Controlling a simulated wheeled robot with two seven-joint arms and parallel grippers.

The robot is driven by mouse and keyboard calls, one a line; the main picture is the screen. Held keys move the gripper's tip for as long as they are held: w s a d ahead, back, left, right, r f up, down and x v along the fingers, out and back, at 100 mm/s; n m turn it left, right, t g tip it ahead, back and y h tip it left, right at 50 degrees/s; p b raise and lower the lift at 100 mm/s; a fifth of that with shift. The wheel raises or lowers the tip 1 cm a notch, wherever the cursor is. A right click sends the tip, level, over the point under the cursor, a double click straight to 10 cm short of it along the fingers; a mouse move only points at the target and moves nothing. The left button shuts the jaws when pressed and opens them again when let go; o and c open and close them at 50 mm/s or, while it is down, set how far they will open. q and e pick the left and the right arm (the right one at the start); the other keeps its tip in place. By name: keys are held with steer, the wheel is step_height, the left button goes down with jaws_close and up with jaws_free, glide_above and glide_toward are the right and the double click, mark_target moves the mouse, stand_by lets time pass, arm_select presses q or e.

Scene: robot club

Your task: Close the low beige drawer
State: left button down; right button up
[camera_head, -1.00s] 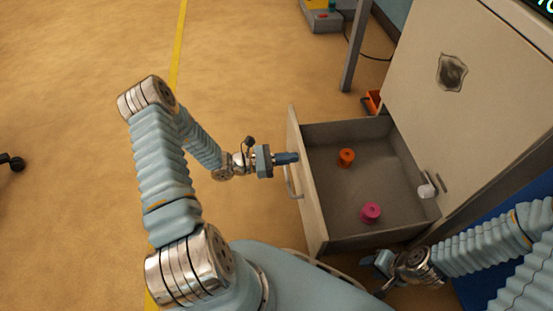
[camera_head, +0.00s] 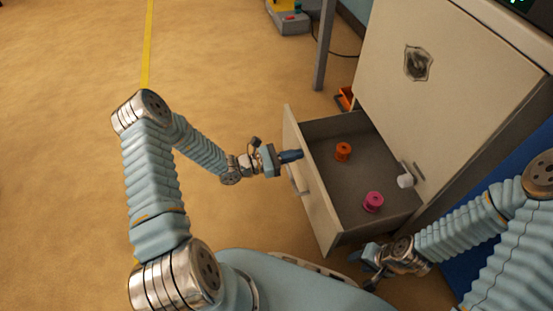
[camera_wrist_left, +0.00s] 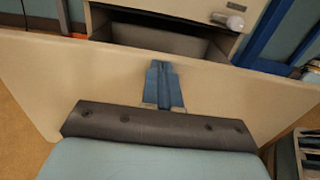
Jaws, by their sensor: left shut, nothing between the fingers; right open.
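The low beige drawer (camera_head: 313,195) is pulled partway out of the beige cabinet (camera_head: 455,85). An orange spool (camera_head: 343,152) and a pink spool (camera_head: 373,202) are inside it. My left gripper (camera_head: 298,155) is shut and empty, at the outer side of the drawer front near its top edge. In the left wrist view its fingers (camera_wrist_left: 163,85) lie against or very close to the drawer front (camera_wrist_left: 215,95); contact is hard to tell. The drawer handle (camera_head: 294,182) is just below it in the head view. My right gripper (camera_head: 370,263) is open, beside the drawer's near side.
A white knob (camera_head: 405,181) sticks out from the cabinet above the drawer. An orange bin (camera_head: 346,97) and a grey post (camera_head: 323,45) stand behind the drawer. A blue surface (camera_head: 480,235) lies at right. The floor at left is clear.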

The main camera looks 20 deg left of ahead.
arm_select(q)
steer(key=b+x, duration=0.3)
steer(key=x, duration=1.9)
steer(key=shift+w+d, duration=0.2)
steer(key=shift+d, duration=0.05)
